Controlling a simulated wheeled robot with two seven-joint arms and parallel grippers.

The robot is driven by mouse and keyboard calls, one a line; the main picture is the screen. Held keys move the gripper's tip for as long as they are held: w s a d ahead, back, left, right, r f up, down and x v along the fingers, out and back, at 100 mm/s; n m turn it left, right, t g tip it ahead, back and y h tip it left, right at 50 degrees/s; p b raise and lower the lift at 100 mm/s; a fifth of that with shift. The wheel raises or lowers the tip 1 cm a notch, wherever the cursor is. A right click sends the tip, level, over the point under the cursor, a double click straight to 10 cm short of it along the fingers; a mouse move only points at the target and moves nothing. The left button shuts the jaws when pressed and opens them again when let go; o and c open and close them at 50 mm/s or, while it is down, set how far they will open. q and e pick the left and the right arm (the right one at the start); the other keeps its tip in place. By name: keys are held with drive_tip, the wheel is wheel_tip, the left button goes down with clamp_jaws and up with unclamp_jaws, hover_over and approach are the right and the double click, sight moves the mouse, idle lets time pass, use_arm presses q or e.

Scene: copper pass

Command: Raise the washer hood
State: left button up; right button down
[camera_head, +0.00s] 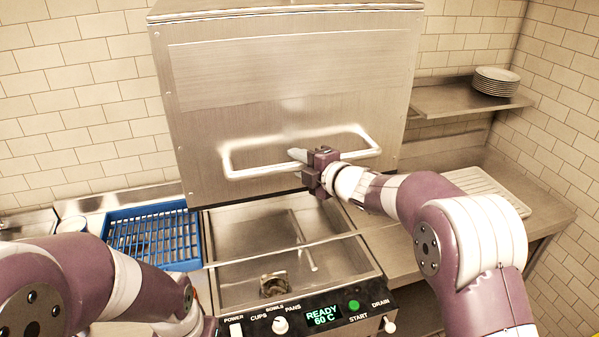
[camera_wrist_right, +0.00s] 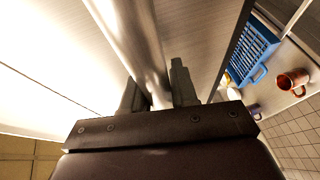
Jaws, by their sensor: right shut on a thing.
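The washer hood (camera_head: 285,95) is a large brushed-steel box in the middle of the head view. It stands raised above the open wash basin (camera_head: 235,245), with a gap between its lower edge and the basin. A long bar handle (camera_head: 255,172) runs across its front. My right gripper (camera_head: 312,165) is shut on the handle, right of the middle of the bar. In the right wrist view the bar (camera_wrist_right: 140,45) runs between the fingers (camera_wrist_right: 158,90). My left arm is at the lower left of the head view; its gripper is not visible.
A blue rack (camera_head: 155,237) sits left of the basin. The control panel (camera_head: 310,315) reads READY 60 C. A plate stack (camera_head: 496,82) stands on the right shelf (camera_head: 450,98). A white ribbed tray (camera_head: 490,187) lies on the right counter. A copper mug (camera_wrist_right: 292,80) shows in the wrist view.

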drive_tip(key=shift+r, duration=0.5)
drive_tip(key=c, duration=1)
unclamp_jaws()
drive_tip(key=shift+o, duration=0.2)
drive_tip(key=shift+f, duration=0.1)
drive_tip(key=b+v, duration=0.5)
drive_tip(key=v, duration=0.7)
drive_tip(key=shift+s+d, duration=0.25)
drive_tip(key=shift+s, duration=0.1)
